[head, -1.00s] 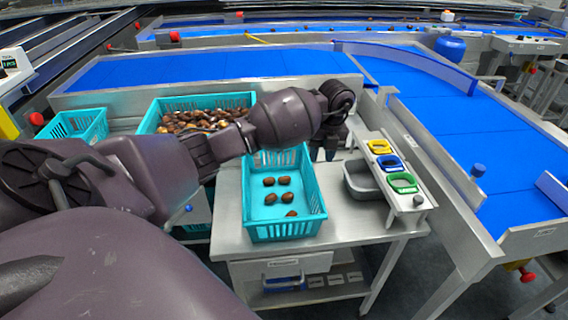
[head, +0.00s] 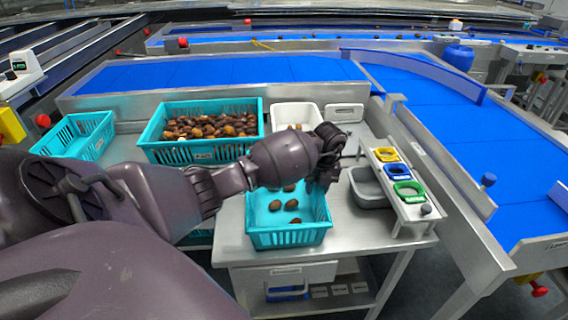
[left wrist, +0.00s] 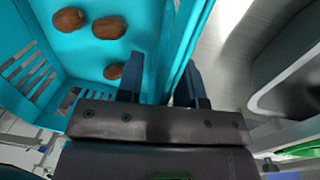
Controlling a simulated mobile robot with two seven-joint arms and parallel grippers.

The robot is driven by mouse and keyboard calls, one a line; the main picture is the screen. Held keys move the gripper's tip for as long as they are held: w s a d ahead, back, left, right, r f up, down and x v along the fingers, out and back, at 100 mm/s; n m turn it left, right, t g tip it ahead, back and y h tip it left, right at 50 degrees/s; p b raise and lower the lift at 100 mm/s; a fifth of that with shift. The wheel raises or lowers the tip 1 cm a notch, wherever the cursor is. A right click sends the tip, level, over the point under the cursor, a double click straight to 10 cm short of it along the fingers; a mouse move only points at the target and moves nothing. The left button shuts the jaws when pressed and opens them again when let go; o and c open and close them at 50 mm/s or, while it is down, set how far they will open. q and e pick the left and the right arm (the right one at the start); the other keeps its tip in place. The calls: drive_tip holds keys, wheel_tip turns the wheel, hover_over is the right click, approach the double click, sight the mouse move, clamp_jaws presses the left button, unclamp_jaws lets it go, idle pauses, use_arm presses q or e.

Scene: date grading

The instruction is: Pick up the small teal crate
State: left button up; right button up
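The small teal crate (head: 289,238) stands on the steel table in the middle of the head view, with several brown dates on its floor. My left gripper (head: 320,187) is at its right wall, pointing down. In the left wrist view, the crate (left wrist: 100,62) fills the upper left. The open fingers of the left gripper (left wrist: 162,68) stand on either side of the crate's wall, one inside and one outside. A gap shows between the fingers. My left arm hides the crate's far left part in the head view. My right gripper is not in view.
A larger teal crate (head: 205,151) full of dates and a white bin (head: 297,112) stand behind. Another teal crate (head: 88,146) is at left. A grey tub (head: 368,190) and a rack with coloured rings (head: 397,172) stand close to the right. Blue conveyors (head: 440,120) run beyond.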

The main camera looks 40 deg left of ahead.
use_arm(q)
drive_tip(key=shift+r, duration=0.1)
clamp_jaws()
idle(0.3)
